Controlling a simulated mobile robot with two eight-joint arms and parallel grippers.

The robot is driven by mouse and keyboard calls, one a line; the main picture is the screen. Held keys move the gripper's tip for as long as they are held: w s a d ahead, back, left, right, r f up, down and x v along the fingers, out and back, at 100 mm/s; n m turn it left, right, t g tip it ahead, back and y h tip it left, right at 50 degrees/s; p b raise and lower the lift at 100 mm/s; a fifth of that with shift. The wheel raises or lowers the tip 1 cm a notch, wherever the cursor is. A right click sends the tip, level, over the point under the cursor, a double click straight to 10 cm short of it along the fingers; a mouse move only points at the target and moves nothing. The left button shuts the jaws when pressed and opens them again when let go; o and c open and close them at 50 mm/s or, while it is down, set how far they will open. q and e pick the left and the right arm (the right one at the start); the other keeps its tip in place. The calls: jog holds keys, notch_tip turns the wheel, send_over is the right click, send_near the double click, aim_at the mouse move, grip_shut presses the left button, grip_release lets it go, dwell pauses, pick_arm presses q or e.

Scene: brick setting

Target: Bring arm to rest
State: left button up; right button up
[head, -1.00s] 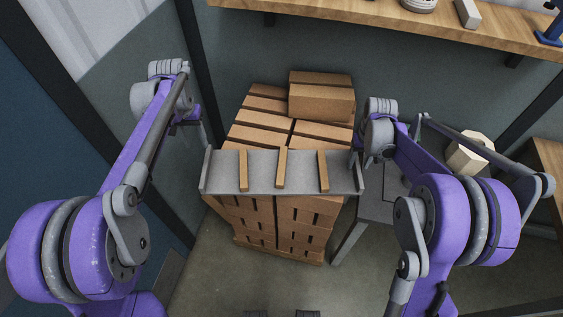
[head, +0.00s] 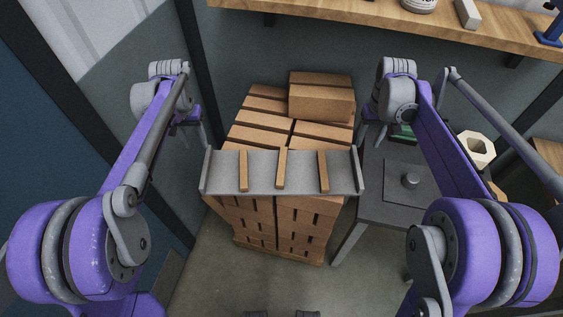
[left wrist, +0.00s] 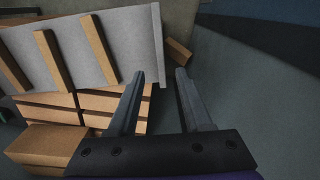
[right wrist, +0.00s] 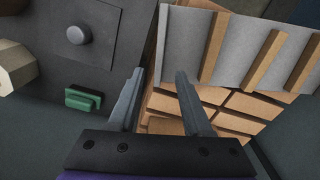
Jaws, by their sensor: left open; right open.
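A grey tray-like panel (head: 262,183) with raised ends and three wooden strips (head: 282,170) sits at the front of a brick stack (head: 262,138). My left gripper (head: 198,133) is at the panel's left end; in the left wrist view its fingers (left wrist: 160,73) are apart and empty, with the panel's end close to one fingertip. My right gripper (head: 366,128) is by the panel's right end, partly hidden by its arm in the head view. In the right wrist view its fingers (right wrist: 160,72) are apart and empty, with the panel's end just beyond them.
A dark grey table (head: 384,208) with a round knob stands right of the stack. A green object (right wrist: 84,99) lies on it, and a pale hexagonal block (head: 476,148) is farther right. A wooden shelf (head: 380,16) runs along the back wall. Floor in front is clear.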

pick_arm(q)
jog(key=s+d+f+t, duration=0.1)
jog(key=s+d+t, duration=0.1)
jog(key=s, duration=1)
jog(key=s+d+f+t, duration=0.2)
jog(key=s+d+t, duration=0.1)
jog(key=s, duration=1)
jog(key=shift+d+t, duration=0.3)
jog(key=shift+d, duration=0.5)
pick_arm(e)
jog(key=s+a+f+t, duration=0.2)
jog(key=s+a, duration=0.1)
jog(key=s, duration=0.9)
jog(key=s+a+f+t, duration=0.1)
jog(key=s+a+t, duration=0.2)
jog(key=s, duration=0.9)
jog(key=shift+s+a+f+t, duration=0.3)
jog(key=shift+s+f, duration=0.05)
jog(key=shift+s, duration=0.05)
